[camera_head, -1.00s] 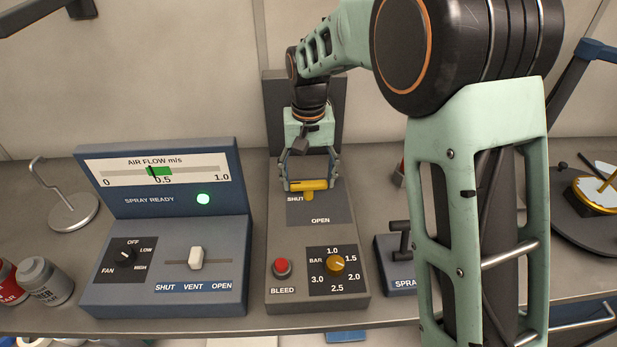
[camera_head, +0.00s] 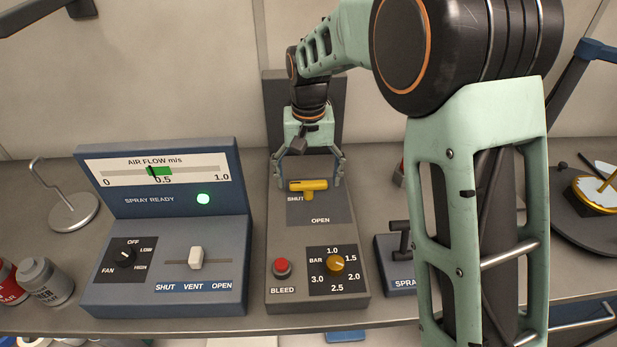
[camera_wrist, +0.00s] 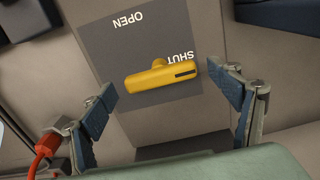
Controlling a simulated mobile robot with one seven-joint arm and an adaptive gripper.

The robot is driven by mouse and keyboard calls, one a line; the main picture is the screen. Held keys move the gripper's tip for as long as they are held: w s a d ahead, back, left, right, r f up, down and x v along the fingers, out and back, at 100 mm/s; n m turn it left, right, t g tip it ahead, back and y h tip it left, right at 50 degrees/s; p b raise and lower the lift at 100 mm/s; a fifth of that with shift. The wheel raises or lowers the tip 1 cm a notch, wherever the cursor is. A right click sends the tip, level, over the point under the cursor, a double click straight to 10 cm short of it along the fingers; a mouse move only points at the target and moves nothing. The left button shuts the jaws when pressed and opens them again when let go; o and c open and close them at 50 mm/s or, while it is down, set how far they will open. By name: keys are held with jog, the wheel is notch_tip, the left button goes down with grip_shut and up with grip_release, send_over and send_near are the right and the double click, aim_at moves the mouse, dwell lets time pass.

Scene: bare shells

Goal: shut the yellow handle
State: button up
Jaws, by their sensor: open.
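The yellow handle (camera_head: 308,185) is a bar on a short stem, on the dark plate marked SHUT and OPEN (camera_head: 322,208) of the grey middle panel. The bar lies crosswise, one end beside the word SHUT; OPEN is printed below it in the head view. My gripper (camera_head: 308,183) is open above the panel, a finger off each end of the bar, with gaps showing. In the wrist view the yellow handle (camera_wrist: 158,77) lies between the blue pads of my open gripper (camera_wrist: 166,85), its stem towards OPEN. Whether the fingertips reach down to bar height is hard to tell.
Below the handle are a red BLEED button (camera_head: 282,267) and an orange BAR knob (camera_head: 335,265). To the left stands the air flow console (camera_head: 165,285) with a lit green lamp (camera_head: 203,199). A small SPRAY lever box (camera_head: 398,270) is close on the right.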

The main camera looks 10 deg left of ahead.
aim_at(309, 183)
notch_tip(309, 183, up, 12)
dwell(0.6)
